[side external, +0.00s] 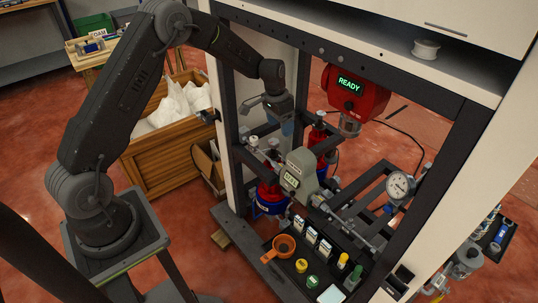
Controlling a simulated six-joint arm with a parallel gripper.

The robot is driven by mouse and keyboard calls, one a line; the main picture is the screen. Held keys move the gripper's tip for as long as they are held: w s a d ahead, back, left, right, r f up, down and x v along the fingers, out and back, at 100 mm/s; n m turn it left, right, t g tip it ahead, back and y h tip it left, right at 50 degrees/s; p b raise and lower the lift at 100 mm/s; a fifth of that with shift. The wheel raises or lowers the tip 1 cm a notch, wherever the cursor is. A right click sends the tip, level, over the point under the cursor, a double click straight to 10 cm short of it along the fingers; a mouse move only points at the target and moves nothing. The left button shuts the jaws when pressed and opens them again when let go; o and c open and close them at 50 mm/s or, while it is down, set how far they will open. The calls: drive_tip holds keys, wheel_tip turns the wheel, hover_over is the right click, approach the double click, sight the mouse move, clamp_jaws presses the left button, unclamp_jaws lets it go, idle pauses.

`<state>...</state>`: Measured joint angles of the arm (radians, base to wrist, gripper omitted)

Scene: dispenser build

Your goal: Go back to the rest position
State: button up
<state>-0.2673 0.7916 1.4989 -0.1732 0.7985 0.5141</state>
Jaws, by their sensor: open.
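My gripper (281,121) hangs at the end of my dark grey arm, inside the left part of the black frame. It is open, and its jaws are small in this view. I see nothing held between them. Below it is a grey unit with a small lit display (291,178), apart from the jaws as far as I can tell. A red dispenser head (355,92) with a green "READY" screen is mounted to the right of my gripper.
Black frame posts stand close around my gripper. A pressure gauge (399,186) is at the right. An orange cup (283,246) and several small containers stand on the front black tray. A wooden crate (168,160) with white bags is behind my arm. Red bottles stand below.

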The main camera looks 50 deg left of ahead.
drive_tip(key=s+d+r+t+y, duration=0.1)
drive_tip(key=s+d+r, duration=0.4)
drive_tip(key=s+r, duration=0.45)
drive_tip(key=s+d+r+t+y, duration=0.1)
drive_tip(key=s+d+r, duration=0.3)
drive_tip(key=s+r, duration=0.55)
drive_tip(key=s+d+r+t, duration=0.1)
drive_tip(key=s, duration=0.5)
drive_tip(key=s+d+r+n+t, duration=0.1)
drive_tip(key=s+d+r, duration=0.1)
drive_tip(key=s, duration=0.5)
drive_tip(key=shift+t+h, duration=0.3)
drive_tip(key=shift+h, duration=0.1)
drive_tip(key=shift+w, duration=0.1)
